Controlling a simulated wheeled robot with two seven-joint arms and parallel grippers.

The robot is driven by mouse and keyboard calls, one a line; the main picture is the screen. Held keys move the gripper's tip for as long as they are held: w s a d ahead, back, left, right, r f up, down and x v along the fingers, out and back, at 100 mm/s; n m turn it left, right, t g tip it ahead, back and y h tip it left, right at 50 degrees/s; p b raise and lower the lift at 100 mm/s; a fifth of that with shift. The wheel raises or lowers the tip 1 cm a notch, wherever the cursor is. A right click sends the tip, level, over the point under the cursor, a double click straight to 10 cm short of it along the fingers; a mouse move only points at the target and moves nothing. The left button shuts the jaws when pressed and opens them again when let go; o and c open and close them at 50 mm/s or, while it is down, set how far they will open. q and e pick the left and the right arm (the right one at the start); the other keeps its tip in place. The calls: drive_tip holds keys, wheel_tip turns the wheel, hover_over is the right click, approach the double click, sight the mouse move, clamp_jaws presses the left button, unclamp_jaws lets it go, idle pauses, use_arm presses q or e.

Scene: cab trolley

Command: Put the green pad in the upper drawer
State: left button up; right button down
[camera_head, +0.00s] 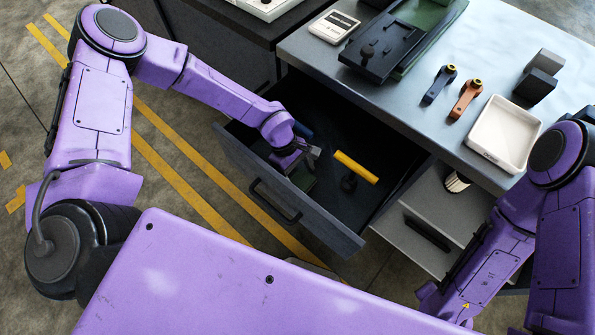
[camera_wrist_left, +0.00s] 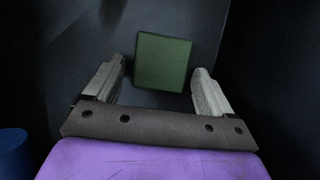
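The green pad (camera_wrist_left: 163,62) lies on the dark floor of the open upper drawer (camera_head: 239,173), near its left end. In the head view the pad (camera_head: 303,178) shows partly, just below my left gripper (camera_head: 313,153). My left gripper points down into the drawer. In the left wrist view its two fingers (camera_wrist_left: 158,85) are apart, with the pad between and beyond their tips. Gaps show on both sides of the pad, so the fingers do not grip it. My right arm is at the right; its gripper does not show.
The drawer also holds a yellow cylinder (camera_head: 356,167), a dark round part (camera_head: 349,182) and a blue cylinder (camera_head: 303,130). The worktop (camera_head: 420,104) above carries a white tray (camera_head: 503,134), a dark tray and small parts. A grey front with a black handle (camera_head: 427,233) stands right of the drawer.

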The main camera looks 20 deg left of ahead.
use_arm(q)
drive_tip(key=shift+r, duration=0.3)
drive_tip(key=v, duration=1.1)
drive_tip(key=shift+r+b, duration=0.3)
drive_tip(key=shift+r, duration=0.05)
drive_tip(key=shift+a, duration=0.1)
